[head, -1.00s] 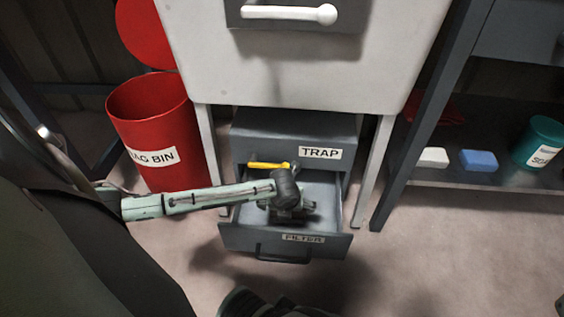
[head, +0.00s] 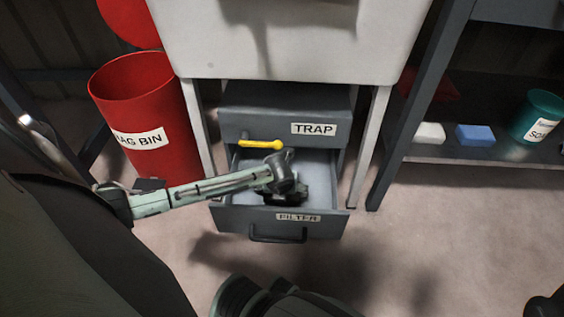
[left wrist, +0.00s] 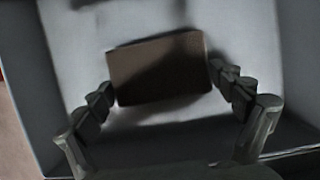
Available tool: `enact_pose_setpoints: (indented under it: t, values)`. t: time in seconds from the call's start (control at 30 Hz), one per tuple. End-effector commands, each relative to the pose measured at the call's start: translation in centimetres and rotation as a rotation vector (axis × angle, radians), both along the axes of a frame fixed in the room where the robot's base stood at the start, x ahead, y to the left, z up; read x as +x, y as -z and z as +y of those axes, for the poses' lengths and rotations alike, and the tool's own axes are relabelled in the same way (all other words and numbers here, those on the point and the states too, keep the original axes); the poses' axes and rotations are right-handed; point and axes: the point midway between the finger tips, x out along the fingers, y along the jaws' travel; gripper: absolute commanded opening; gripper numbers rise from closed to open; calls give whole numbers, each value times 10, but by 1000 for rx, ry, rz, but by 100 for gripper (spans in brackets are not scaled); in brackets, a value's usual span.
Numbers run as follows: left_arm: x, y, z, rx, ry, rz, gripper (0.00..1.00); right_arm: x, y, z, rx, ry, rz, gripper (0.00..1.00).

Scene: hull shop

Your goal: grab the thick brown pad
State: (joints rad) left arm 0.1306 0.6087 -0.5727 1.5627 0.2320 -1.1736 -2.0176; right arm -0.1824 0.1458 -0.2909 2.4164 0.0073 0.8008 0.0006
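The thick brown pad (left wrist: 160,70) lies flat on the pale floor of the open FILTER drawer (head: 325,226). It shows in the left wrist view, partly shaded. In the head view my arm and gripper hide it. My left gripper (head: 288,190) points down into the drawer. In the left wrist view my left gripper (left wrist: 162,82) is open, with one finger at each short side of the pad. I cannot tell whether the fingers touch it. My right gripper is not in view.
The TRAP drawer (head: 240,98) above is shut; its yellow handle (head: 262,143) is close to my left arm. A red rag bin (head: 150,110) stands left of the cabinet. A shelf at right holds a white block (head: 430,133), a blue block (head: 475,135) and a teal tub (head: 537,117).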

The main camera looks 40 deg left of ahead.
Motion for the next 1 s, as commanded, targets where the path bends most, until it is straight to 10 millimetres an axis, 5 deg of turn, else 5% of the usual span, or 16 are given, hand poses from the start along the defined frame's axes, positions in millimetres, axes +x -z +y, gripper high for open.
enact_pose_setpoints:
  t: [0.43, 0.7, 0.83, 1.0]
  values:
    - [0, -6, 0, 0, 1, 0, 63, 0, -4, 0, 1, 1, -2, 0]
    - [1, -48, 1, 2, 1, -2, 62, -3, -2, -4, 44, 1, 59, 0]
    - [-23, -63, 23, 8, 1, 5, 62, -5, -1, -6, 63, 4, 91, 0]
    - [-51, -85, 48, 5, 1, 3, 62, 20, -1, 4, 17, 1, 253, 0]
